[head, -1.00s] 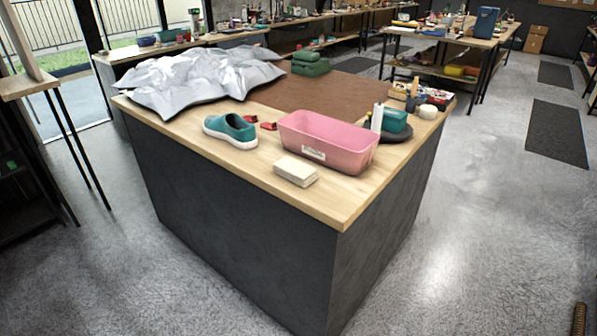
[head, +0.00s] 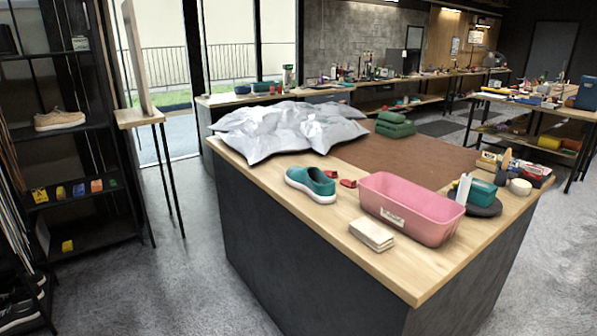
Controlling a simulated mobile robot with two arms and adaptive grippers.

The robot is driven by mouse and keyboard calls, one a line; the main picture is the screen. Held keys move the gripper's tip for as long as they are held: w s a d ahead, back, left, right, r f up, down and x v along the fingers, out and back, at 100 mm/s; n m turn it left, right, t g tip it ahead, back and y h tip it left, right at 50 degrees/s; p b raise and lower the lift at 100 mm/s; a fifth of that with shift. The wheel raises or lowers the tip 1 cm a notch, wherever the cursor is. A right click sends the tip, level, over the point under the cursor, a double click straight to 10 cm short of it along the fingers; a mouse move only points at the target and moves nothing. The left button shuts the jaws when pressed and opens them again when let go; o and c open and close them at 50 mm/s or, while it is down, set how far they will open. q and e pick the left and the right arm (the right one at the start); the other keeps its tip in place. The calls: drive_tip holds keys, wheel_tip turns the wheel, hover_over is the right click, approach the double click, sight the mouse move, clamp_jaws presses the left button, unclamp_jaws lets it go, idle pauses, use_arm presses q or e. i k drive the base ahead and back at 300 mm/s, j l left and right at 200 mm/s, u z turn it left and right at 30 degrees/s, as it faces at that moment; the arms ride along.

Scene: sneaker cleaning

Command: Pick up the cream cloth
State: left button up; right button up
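The cream cloth (head: 371,234) lies folded in a small flat stack on the wooden counter (head: 405,279), close to its front edge. It sits just in front of the pink tub (head: 409,208), to the right of a teal sneaker (head: 312,185). Nothing covers the cloth. Neither of my grippers is in the head view.
Green folded cloths (head: 394,124) lie behind the brown mat (head: 400,158). A dark shelf (head: 75,130) stands at the left. Grey floor (head: 190,290) is open in front of the counter.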

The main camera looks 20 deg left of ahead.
sight(371, 234)
drive_tip(key=i+j, duration=0.1)
drive_tip(key=j, duration=0.2)
drive_tip(key=i+j, duration=0.15)
drive_tip(key=j, duration=0.15)
drive_tip(key=i+j, duration=0.1)
drive_tip(key=j, duration=0.2)
drive_tip(key=i+j, duration=0.1)
drive_tip(key=j, duration=0.2)
